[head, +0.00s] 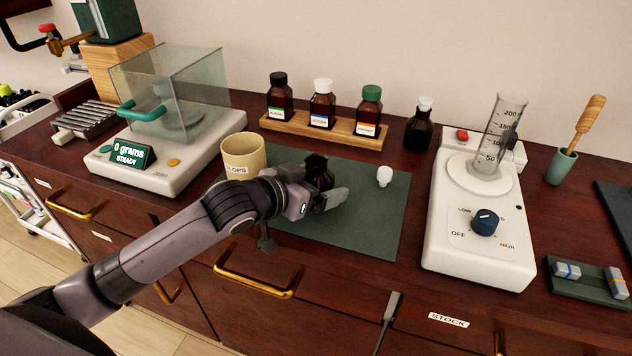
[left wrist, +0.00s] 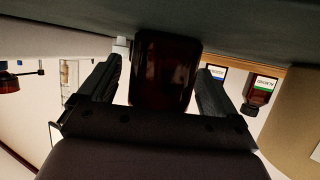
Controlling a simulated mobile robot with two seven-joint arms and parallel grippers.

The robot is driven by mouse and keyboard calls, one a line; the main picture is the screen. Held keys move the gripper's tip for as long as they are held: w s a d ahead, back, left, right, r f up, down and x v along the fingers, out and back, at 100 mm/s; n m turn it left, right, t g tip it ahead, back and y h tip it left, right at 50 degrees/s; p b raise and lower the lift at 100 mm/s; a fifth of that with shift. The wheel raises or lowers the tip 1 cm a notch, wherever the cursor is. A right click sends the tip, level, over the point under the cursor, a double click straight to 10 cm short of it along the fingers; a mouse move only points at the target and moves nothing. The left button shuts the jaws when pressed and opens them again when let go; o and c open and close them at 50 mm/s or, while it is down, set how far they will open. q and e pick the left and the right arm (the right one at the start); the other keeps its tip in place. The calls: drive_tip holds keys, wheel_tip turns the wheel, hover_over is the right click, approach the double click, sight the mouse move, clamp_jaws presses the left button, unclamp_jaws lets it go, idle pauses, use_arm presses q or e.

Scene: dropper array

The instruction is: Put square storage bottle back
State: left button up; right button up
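A dark brown bottle (head: 319,174) with an uncapped neck stands on the green mat (head: 370,220). My left gripper (head: 318,195) is low over the mat at this bottle, one finger showing in front of it. In the left wrist view the bottle (left wrist: 165,75) is between the two spread fingers (left wrist: 160,95), with a gap on its left side. Contact on the right side cannot be told. A small white stopper (head: 384,176) is on the mat to the right. The wooden rack (head: 342,133) behind holds three capped bottles. My right gripper is not in view.
A beige cup (head: 243,156) stands close left of the gripper. A balance with a glass case (head: 165,95) is further left. A stirrer plate with a glass cylinder (head: 495,140) is on the right. Another dark bottle (head: 418,130) stands right of the rack.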

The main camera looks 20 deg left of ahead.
use_arm(q)
drive_tip(key=shift+r, duration=0.1)
drive_tip(key=shift+s+r, duration=0.1)
drive_tip(key=v, duration=1.1)
drive_tip(key=shift+s+a+r, duration=0.2)
drive_tip(key=shift+s+r, duration=0.05)
drive_tip(key=shift+s, duration=0.05)
drive_tip(key=shift+s, duration=0.1)
